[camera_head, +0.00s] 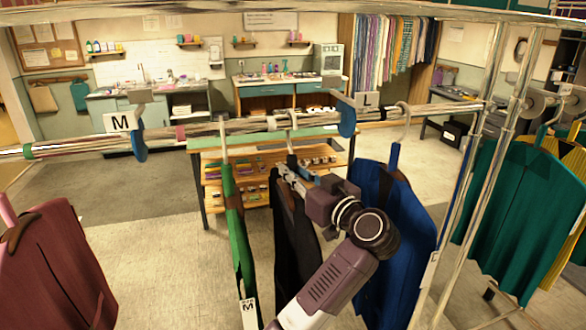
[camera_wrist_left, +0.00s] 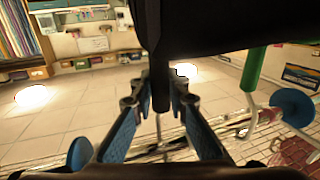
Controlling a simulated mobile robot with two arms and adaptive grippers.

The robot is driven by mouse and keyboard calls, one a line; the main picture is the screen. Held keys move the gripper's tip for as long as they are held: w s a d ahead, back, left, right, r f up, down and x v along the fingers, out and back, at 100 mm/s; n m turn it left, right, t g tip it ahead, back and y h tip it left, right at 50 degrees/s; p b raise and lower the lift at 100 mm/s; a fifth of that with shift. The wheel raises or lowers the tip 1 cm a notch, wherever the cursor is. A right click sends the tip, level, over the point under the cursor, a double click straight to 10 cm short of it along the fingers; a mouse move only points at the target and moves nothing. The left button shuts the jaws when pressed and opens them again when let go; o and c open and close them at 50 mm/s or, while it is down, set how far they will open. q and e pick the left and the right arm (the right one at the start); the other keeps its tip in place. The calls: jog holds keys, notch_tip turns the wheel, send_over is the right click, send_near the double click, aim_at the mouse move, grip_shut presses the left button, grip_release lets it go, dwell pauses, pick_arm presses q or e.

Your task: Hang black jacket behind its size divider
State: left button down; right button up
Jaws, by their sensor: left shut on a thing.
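The black jacket (camera_head: 294,245) hangs upright on its hanger between a green garment (camera_head: 232,220) and a blue jacket (camera_head: 395,250). My left gripper (camera_head: 292,172) is shut on the neck of the black jacket's hanger, just below the rail (camera_head: 260,123). In the left wrist view the fingers (camera_wrist_left: 158,110) close around the dark hanger neck (camera_wrist_left: 160,85). The hook (camera_head: 293,120) is at the rail; whether it bears on it I cannot tell. The M divider (camera_head: 118,122) is at left, the L divider (camera_head: 367,100) just right of the hook. My right gripper is out of view.
The green garment carries a tag (camera_head: 249,311) marked M. A maroon garment (camera_head: 55,270) hangs at far left; teal and yellow garments hang at right beyond metal posts (camera_head: 490,150). A wooden shelf table (camera_head: 270,165) stands behind. The rail between M divider and green garment is clear.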

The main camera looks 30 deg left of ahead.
pick_arm(q)
jog(key=c, duration=1.8)
grip_release()
jog(key=shift+o, duration=0.2)
jog(key=o, duration=0.6)
jog(key=shift+p+v, duration=0.6)
jog(key=shift+v, duration=0.4)
jog(key=p+v, duration=0.3)
jog(key=v, duration=0.7)
jog(key=shift+p, duration=0.3)
